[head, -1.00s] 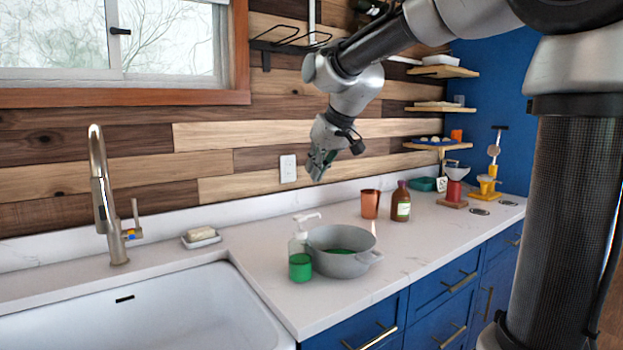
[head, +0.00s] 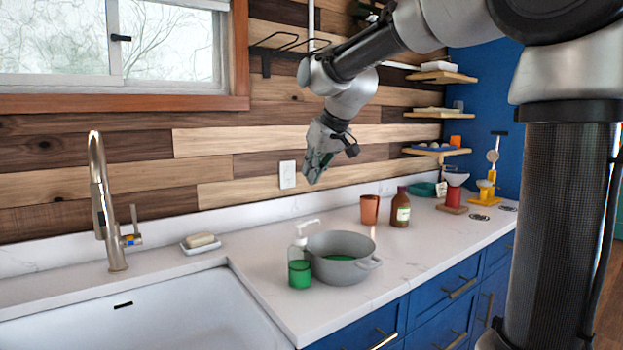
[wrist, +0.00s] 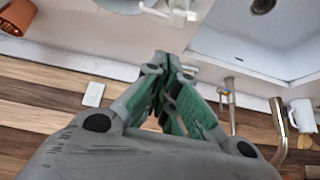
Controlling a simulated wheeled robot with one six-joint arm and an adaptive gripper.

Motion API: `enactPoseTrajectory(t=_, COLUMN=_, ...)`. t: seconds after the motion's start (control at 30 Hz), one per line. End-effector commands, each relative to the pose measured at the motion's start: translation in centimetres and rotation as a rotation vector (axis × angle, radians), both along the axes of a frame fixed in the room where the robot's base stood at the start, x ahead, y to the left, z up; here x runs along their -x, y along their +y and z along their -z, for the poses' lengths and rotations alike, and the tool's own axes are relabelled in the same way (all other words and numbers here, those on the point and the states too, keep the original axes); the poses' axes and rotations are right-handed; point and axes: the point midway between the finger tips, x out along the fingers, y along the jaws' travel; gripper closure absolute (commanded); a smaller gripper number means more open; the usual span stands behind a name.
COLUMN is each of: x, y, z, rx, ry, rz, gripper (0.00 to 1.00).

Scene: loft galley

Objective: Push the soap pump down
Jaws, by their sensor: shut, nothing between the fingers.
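The soap bottle (head: 299,272) stands upright on the counter near the sink's right edge. It is clear with green liquid and has a white pump head (head: 308,224), its spout pointing right. My gripper (head: 312,183) is shut and empty, pointing down above the pump head, with a clear gap between them in the head view. In the wrist view my gripper's fingertips (wrist: 170,62) are together, and the white pump head (wrist: 165,10) shows at the top edge, partly cut off.
A grey pot (head: 342,262) with green inside stands close to the bottle's right. Behind it are a copper cup (head: 369,209) and a brown bottle (head: 400,209). A soap dish (head: 201,245), faucet (head: 108,205) and white sink (head: 180,310) are left. Shelves hang at back right.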

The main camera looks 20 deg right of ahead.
Motion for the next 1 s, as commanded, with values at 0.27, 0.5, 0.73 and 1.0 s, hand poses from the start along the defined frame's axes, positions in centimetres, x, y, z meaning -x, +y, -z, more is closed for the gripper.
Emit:
enactPoseTrajectory(t=0.27, x=-3.1, y=1.2, z=5.2, rx=0.002, ry=0.005, rz=0.000, gripper=1.00)
enactPoseTrajectory(t=0.5, x=-3.5, y=1.4, z=8.8, rx=-0.001, ry=0.002, rz=0.000, gripper=1.00)
enactPoseTrajectory(t=0.73, x=-3.2, y=1.4, z=10.2, rx=0.000, ry=-0.001, rz=0.000, gripper=1.00)
enactPoseTrajectory(t=1.0, x=-3.2, y=1.4, z=10.3, rx=0.000, ry=-0.001, rz=0.000, gripper=1.00)
